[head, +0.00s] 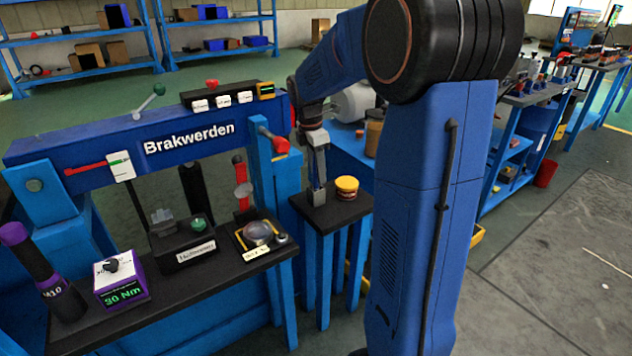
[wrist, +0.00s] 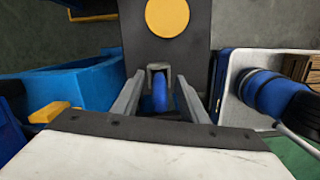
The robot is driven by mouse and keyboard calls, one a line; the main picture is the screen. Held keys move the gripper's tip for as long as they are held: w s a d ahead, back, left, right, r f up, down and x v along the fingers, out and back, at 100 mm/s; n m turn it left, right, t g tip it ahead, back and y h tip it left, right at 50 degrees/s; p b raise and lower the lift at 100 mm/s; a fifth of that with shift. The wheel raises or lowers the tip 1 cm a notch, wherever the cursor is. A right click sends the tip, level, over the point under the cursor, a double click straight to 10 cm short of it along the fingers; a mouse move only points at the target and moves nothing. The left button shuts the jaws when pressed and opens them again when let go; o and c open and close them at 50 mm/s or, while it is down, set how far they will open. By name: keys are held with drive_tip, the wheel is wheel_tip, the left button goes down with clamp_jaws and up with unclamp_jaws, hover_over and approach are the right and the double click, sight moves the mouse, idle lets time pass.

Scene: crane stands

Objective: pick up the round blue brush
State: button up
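The round blue brush (wrist: 160,96) shows in the wrist view as a rounded blue shape, with a grey bracket-like piece (wrist: 157,67) at its far end. My gripper (wrist: 160,82) has a finger on each side of it, with a visible gap to the blue on both sides, so it looks open. In the head view my gripper (head: 318,194) points down over the small dark-topped blue stand (head: 338,216). I cannot make out the brush there; the gripper seems to hide it. Whether the fingertips touch the stand is unclear.
A yellow-topped jar (head: 347,188) stands on the same stand, close to my gripper; its round lid (wrist: 167,17) also shows in the wrist view. Open floor lies at right.

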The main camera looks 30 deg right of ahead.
drive_tip(key=shift+f, duration=0.3)
clamp_jaws()
